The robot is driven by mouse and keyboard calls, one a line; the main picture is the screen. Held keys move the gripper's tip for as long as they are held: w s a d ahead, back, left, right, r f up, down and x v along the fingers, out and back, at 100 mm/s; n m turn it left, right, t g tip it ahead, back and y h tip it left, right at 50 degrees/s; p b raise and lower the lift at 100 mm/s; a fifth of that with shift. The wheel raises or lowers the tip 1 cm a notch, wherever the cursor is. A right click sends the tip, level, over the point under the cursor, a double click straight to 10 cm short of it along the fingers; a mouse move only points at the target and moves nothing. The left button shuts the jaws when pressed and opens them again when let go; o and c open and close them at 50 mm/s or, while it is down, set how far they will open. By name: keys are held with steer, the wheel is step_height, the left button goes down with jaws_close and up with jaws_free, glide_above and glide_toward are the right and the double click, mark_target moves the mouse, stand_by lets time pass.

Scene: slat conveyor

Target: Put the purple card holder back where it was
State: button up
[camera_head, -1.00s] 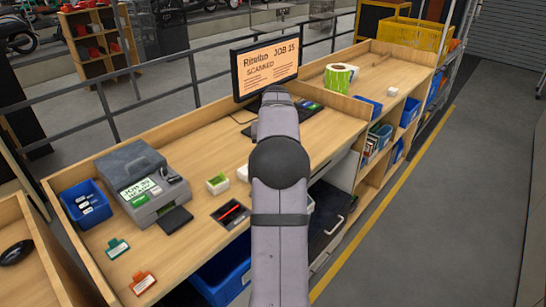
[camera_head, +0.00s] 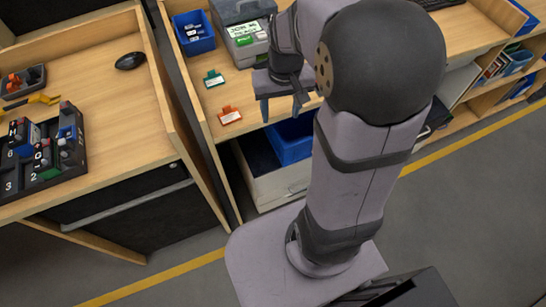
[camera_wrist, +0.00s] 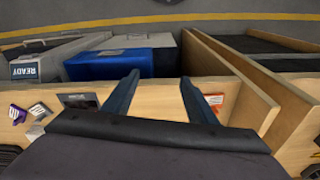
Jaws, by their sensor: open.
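A small purple item with a white face, which looks like the purple card holder (camera_wrist: 17,114), lies at the far left of the wrist view on the wooden counter. I cannot make out the purple card holder in the head view. My gripper (camera_head: 280,116) is open and empty, near the counter's front edge. Its two fingers also show in the wrist view (camera_wrist: 158,80), with the purple item well to their left. An orange card holder (camera_head: 229,115) lies on the counter left of the gripper, and just right of the fingers in the wrist view (camera_wrist: 214,102).
A green card holder (camera_head: 213,78) lies behind the orange one. A blue bin (camera_head: 192,33) and a grey printer (camera_head: 246,35) stand farther back. Another blue bin (camera_head: 290,142) is below the counter. A side bench with a black tray (camera_head: 70,145) is at left.

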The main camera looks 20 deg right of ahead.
steer(key=s+a+f+n+g, duration=0.1)
steer(key=s+a+f+n, duration=0.1)
steer(key=s+a, duration=0.4)
steer(key=s+f, duration=0.1)
steer(key=s, duration=0.3)
steer(key=shift+s+a+f, duration=0.25)
steer(key=shift+s+a, duration=0.05)
steer(key=shift+a, duration=0.05)
stand_by(1.0)
